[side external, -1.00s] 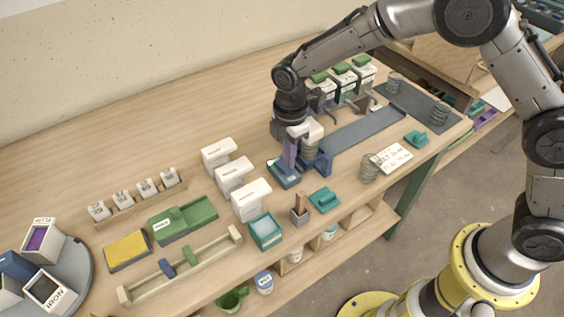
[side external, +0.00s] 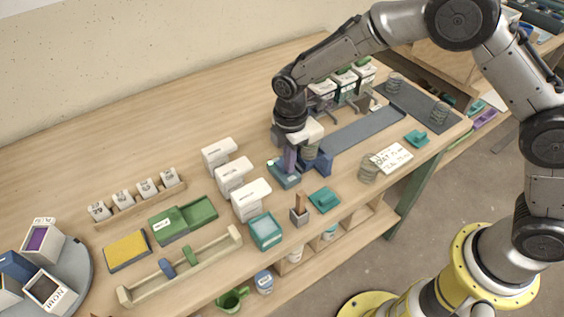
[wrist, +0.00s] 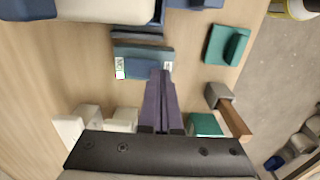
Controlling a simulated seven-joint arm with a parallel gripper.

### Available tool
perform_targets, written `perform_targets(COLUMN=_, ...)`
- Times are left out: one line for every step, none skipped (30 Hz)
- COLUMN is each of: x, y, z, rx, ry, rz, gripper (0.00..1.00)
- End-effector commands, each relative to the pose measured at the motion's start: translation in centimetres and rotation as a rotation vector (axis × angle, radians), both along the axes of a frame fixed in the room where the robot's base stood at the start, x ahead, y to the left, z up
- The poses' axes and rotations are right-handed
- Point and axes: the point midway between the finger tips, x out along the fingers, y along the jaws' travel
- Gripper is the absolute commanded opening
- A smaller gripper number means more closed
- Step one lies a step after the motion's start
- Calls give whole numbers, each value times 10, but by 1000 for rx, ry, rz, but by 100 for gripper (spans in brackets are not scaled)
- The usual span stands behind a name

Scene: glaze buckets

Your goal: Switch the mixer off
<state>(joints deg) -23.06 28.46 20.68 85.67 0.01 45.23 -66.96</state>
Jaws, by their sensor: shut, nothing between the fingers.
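The mixer has a white head (side external: 313,131) and a dark blue base (side external: 322,163), with a ringed grey vessel under the head. A blue-grey switch box (side external: 286,180) sits on the table beside it. In the wrist view the box (wrist: 130,72) carries a blue rocker with a green label at its left end and a white label at its right. My gripper (side external: 289,168) has purple fingers, shut and empty, pointing down at the box. In the wrist view the fingertips (wrist: 160,73) overlap the rocker's right part, near the white label. I cannot tell whether they touch it.
White dispensers (side external: 235,175) stand left of the box. A teal lidded piece (side external: 324,199), a small grey holder (side external: 299,215) and a teal tray (side external: 265,231) lie toward the front edge. A grey strip (side external: 360,131) runs to the right behind the mixer.

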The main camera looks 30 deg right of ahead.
Motion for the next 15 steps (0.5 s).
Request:
perform_targets(x=0, y=0, z=-1, rx=0, ry=0, rz=0, gripper=0)
perform_targets(x=0, y=0, z=-2, rx=0, ry=0, rz=0, gripper=0)
perform_targets(x=0, y=0, z=-3, rx=0, ry=-1, rz=0, gripper=0)
perform_targets(x=0, y=0, z=-3, rx=0, ry=-1, rz=0, gripper=0)
perform_targets(x=0, y=0, z=-4, rx=0, ry=-1, rz=0, gripper=0)
perform_targets(x=0, y=0, z=-4, rx=0, ry=-1, rz=0, gripper=0)
perform_targets(x=0, y=0, z=-5, rx=0, ry=-1, rz=0, gripper=0)
perform_targets(x=0, y=0, z=-6, rx=0, ry=-1, rz=0, gripper=0)
perform_targets(x=0, y=0, z=-6, rx=0, ry=-1, rz=0, gripper=0)
perform_targets(x=0, y=0, z=-5, rx=0, ry=-1, rz=0, gripper=0)
perform_targets(x=0, y=0, z=-5, rx=0, ry=-1, rz=0, gripper=0)
perform_targets(x=1, y=0, z=-4, rx=1, ry=-2, rz=0, gripper=0)
perform_targets(x=1, y=0, z=-2, rx=1, ry=-2, rz=0, gripper=0)
perform_targets(x=1, y=0, z=0, rx=1, ry=-3, rz=0, gripper=0)
perform_targets(x=1, y=0, z=4, rx=1, ry=-3, rz=0, gripper=0)
